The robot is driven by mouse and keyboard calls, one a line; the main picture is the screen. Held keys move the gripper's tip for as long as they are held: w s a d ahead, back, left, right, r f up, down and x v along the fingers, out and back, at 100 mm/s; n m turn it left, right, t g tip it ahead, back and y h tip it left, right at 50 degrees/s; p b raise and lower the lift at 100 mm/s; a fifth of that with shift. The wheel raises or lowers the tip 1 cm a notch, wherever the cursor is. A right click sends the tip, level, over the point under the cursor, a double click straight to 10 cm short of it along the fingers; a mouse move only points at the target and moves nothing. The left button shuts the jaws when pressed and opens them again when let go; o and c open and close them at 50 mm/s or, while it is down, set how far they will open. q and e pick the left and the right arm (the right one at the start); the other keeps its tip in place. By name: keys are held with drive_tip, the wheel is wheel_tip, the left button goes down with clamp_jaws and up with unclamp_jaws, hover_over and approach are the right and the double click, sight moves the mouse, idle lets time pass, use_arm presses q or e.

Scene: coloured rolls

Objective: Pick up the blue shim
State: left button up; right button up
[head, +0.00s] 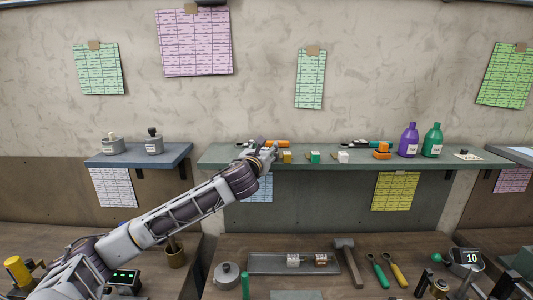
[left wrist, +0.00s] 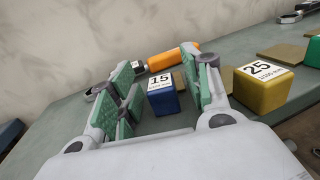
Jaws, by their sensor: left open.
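The blue shim (left wrist: 163,98) is a small block with a white top label reading 15. It stands on the grey-green shelf (left wrist: 70,118) in the left wrist view. My left gripper (left wrist: 158,75) is open, with its green-padded fingers on either side of the block. I cannot tell whether a pad touches it. In the head view my left gripper (head: 265,154) is at the shelf's (head: 380,164) front edge, and the blue shim is hidden behind it. My right gripper is not in view.
A yellow shim (left wrist: 262,88) labelled 25 stands close to the right finger. Farther right are a green shim (head: 315,157) and a white shim (head: 343,157). An orange-handled tool (left wrist: 172,60) lies behind the blue shim. Purple (head: 409,141) and green (head: 432,141) bottles stand at the right.

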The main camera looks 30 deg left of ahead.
sight(265, 148)
use_arm(q)
drive_tip(key=shift+w, duration=0.25)
drive_tip(key=shift+s+d+r, duration=0.1)
drive_tip(key=shift+s+r, duration=0.05)
drive_tip(key=shift+s, duration=0.1)
drive_tip(key=shift+w, duration=0.15)
drive_tip(key=shift+c, duration=1)
drive_tip(key=c, duration=0.6)
drive_tip(key=shift+r+p, duration=0.35)
drive_tip(key=shift+r, duration=4.6)
